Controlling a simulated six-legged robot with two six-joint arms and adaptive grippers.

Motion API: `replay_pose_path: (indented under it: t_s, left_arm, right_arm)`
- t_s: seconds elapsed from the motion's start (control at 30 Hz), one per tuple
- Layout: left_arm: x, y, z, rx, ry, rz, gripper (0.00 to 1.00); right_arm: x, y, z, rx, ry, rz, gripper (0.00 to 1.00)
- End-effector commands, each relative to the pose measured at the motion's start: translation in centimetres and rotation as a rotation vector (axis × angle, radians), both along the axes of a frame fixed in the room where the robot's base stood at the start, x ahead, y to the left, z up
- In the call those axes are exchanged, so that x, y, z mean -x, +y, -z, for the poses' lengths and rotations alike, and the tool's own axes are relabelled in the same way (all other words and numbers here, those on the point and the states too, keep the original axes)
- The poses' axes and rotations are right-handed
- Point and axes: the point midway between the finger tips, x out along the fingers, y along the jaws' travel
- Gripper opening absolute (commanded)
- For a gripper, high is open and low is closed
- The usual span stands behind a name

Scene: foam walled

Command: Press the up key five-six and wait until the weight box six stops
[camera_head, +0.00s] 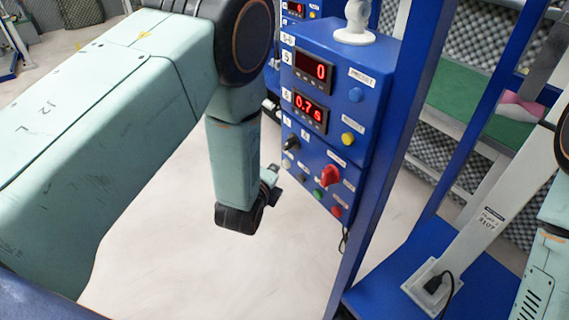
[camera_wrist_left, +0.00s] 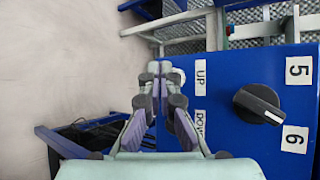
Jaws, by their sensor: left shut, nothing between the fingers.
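A blue control panel (camera_head: 345,95) stands in the middle of the head view. In the left wrist view, its black selector knob (camera_wrist_left: 258,104) sits between the labels 5 and 6, and the UP label (camera_wrist_left: 200,77) is left of it. A bit of a pale round key (camera_wrist_left: 181,76) shows beside the UP label, mostly hidden by my fingers. My left gripper (camera_wrist_left: 163,85) is shut and empty, its tips over that key; I cannot tell whether they touch it. In the head view it is mostly hidden behind my wrist. I cannot identify weight box six, and my right gripper is out of view.
A blue post (camera_head: 385,160) rises right of the panel. Pale floor (camera_head: 190,255) lies clear at the lower left.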

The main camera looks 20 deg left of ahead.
Motion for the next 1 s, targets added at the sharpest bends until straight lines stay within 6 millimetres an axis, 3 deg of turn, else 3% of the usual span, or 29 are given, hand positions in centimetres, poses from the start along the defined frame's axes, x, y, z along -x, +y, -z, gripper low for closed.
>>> replay_pose_path:
  t_s: [0.33,1.0]
  left_arm:
    - [0.3,0.2,0.0,0.000,0.000,-0.001,0.00]
    - [4.0,3.1,0.0,0.000,0.000,0.000,0.00]
  right_arm:
    - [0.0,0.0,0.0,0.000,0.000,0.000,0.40]
    - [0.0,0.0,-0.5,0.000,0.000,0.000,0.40]
